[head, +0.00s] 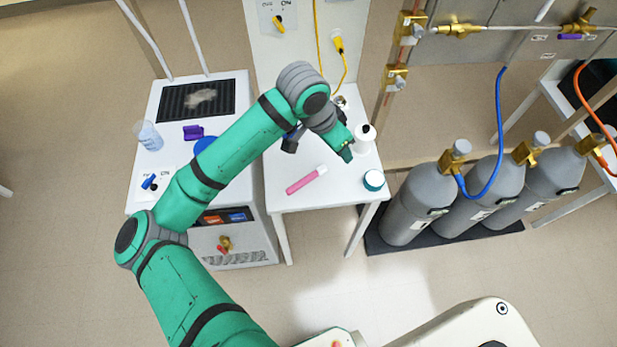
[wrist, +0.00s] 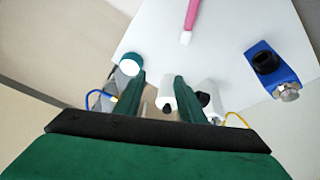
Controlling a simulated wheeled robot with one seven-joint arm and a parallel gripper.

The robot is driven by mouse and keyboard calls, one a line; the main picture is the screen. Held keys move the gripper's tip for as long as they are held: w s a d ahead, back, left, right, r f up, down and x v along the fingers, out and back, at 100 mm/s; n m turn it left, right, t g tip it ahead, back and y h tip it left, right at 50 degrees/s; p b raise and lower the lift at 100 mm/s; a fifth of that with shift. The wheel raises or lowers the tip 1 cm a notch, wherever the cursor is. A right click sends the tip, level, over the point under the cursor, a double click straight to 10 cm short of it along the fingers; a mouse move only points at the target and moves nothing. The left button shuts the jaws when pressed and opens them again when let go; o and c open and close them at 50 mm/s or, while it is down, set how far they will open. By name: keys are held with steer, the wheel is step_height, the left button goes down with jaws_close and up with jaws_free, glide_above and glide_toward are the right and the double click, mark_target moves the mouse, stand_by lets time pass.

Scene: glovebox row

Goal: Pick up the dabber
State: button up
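The pink stick with a white end, which looks like the dabber (head: 307,180), lies flat on the white table, left of and nearer than my gripper. Its white-ended part also shows at the top of the wrist view (wrist: 190,18). My gripper (head: 344,150) is above the table, beside a white bottle with a black top (head: 364,139). In the wrist view, my gripper's two green fingers (wrist: 161,98) stand apart with nothing held.
A blue fitting with a black opening (wrist: 271,67) lies on the table in the wrist view. Grey gas cylinders (head: 419,200) stand right of the table. The table around the pink stick is clear.

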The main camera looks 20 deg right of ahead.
steer(key=w+a+y, duration=0.1)
steer(key=a+y, duration=0.3)
steer(key=a, duration=0.7)
glide_above(299, 183)
step_height(299, 183, down, 6)
steer(key=shift+s+a+r, duration=0.15)
steer(key=shift+f, duration=2.75)
steer(key=shift+d, duration=0.2)
jaws_close()
